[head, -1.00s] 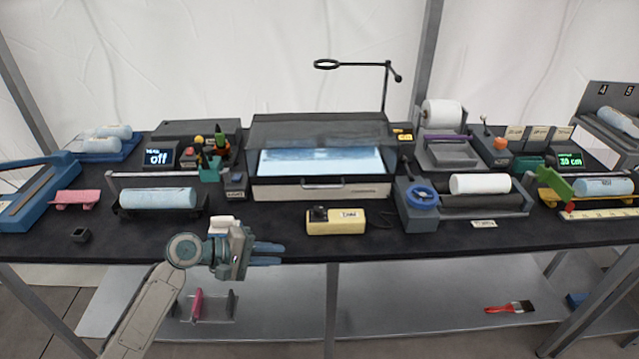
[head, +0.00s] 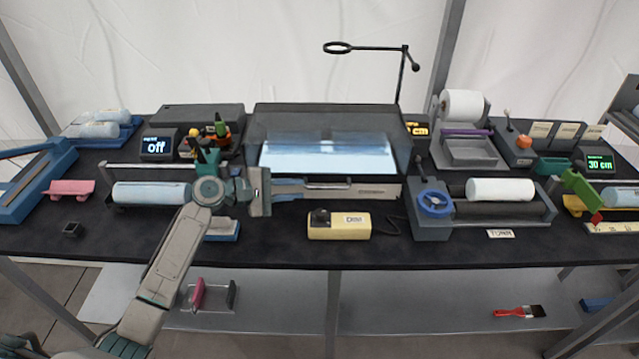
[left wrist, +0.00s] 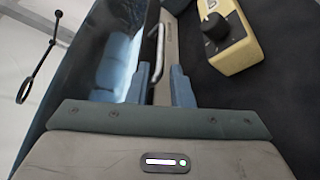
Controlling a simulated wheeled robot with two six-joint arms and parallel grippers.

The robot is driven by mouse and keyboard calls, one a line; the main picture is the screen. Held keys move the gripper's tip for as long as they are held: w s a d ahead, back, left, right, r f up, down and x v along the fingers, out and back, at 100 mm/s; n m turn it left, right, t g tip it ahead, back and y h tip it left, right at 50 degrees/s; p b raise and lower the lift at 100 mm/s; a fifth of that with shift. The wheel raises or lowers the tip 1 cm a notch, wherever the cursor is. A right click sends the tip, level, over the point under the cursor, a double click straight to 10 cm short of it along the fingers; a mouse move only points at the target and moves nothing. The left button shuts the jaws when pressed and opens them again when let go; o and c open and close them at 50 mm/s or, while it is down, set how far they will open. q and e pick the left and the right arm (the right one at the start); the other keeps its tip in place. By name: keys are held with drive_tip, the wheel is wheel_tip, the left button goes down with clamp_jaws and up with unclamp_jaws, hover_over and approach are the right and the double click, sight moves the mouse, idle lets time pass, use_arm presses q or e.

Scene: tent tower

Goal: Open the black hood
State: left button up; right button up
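The black hood (head: 330,118) is a dark, see-through cover over a bright lit box at the table's middle. It looks closed. The box has a pale front panel (head: 375,191). My left gripper (head: 303,187) reaches across the front of the box from the left. In the left wrist view its blue fingers (left wrist: 150,82) are apart, with the handle between them. Contact with the handle cannot be told. My right gripper is not in view.
A yellow box with a black knob (head: 352,225) sits just in front of the lit box. A blue-wheeled roller unit (head: 434,204) stands close on the right. A ring on a stand (head: 338,47) rises behind the hood. A roll holder (head: 150,194) lies left.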

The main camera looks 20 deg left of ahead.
sight(316, 188)
use_arm(q)
drive_tip(key=p+x, duration=0.1)
drive_tip(key=x, duration=0.5)
drive_tip(key=shift+w+d+f+p, duration=0.15)
drive_tip(key=shift+w+d+p, duration=0.2)
drive_tip(key=shift+d, duration=0.1)
drive_tip(key=shift+f, duration=0.1)
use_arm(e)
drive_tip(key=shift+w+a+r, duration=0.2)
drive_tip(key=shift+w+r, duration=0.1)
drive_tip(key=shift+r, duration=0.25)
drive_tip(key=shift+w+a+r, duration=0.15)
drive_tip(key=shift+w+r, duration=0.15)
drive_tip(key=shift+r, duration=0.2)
use_arm(q)
clamp_jaws()
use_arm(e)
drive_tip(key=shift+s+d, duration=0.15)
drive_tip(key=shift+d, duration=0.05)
